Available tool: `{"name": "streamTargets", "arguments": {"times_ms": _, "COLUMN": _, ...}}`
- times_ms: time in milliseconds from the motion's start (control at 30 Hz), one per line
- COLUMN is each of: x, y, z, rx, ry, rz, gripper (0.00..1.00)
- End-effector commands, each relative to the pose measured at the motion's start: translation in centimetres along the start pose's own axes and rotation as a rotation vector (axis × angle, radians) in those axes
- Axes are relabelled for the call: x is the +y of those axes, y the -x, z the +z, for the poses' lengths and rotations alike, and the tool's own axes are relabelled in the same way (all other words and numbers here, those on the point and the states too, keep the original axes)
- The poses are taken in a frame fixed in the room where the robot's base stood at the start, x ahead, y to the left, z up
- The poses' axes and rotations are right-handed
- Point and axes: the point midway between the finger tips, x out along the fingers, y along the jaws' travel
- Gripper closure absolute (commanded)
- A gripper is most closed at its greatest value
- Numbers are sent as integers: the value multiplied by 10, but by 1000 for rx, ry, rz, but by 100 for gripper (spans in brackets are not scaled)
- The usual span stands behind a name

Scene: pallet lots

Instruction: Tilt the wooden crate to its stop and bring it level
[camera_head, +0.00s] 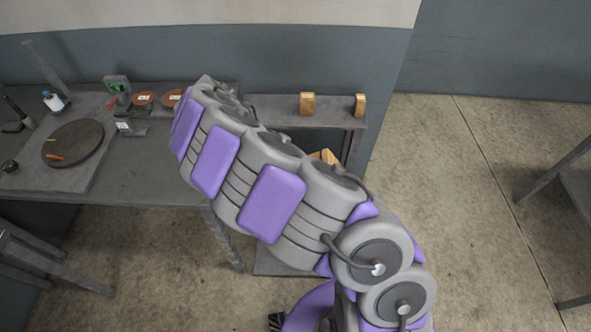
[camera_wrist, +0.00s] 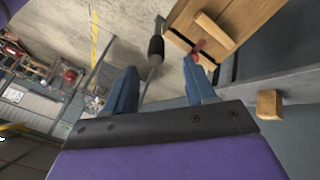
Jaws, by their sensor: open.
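The wooden crate (camera_wrist: 240,22) shows at the upper right of the wrist view, tilted in the picture and cut off by the top edge. A wooden bar (camera_wrist: 213,32) and a small red part (camera_wrist: 199,50) are on its face. In the head view only a small corner of the crate (camera_head: 326,156) shows behind my arm. My gripper (camera_wrist: 159,65) is open, its two blue fingers apart. A black grip on a thin rod (camera_wrist: 156,47) appears between the fingertips; I cannot tell whether they touch it. The gripper is hidden in the head view.
A narrow grey shelf (camera_head: 275,110) carries two wooden blocks (camera_head: 307,103) (camera_head: 360,105). One block also shows in the wrist view (camera_wrist: 269,105). A workbench (camera_head: 150,180) at left holds a dark round disc (camera_head: 73,142) and small items.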

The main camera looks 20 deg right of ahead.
Motion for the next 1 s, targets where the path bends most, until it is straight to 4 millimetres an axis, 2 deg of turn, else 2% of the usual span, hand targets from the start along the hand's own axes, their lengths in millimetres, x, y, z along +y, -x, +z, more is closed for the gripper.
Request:
{"name": "streamTargets", "arguments": {"times_ms": 33, "x": -1, "y": 14, "z": -1, "rx": 1, "ry": 2, "rz": -7, "gripper": 45}}
{"name": "streamTargets", "arguments": {"times_ms": 200, "x": -1, "y": 43, "z": 0, "rx": 0, "ry": 2, "rz": -4, "gripper": 45}}
{"name": "streamTargets", "arguments": {"times_ms": 400, "x": -1, "y": 62, "z": 0, "rx": 0, "ry": 2, "rz": -1, "gripper": 45}}
{"name": "streamTargets", "arguments": {"times_ms": 1000, "x": -1, "y": 65, "z": 1, "rx": 1, "ry": 1, "rz": 1, "gripper": 45}}
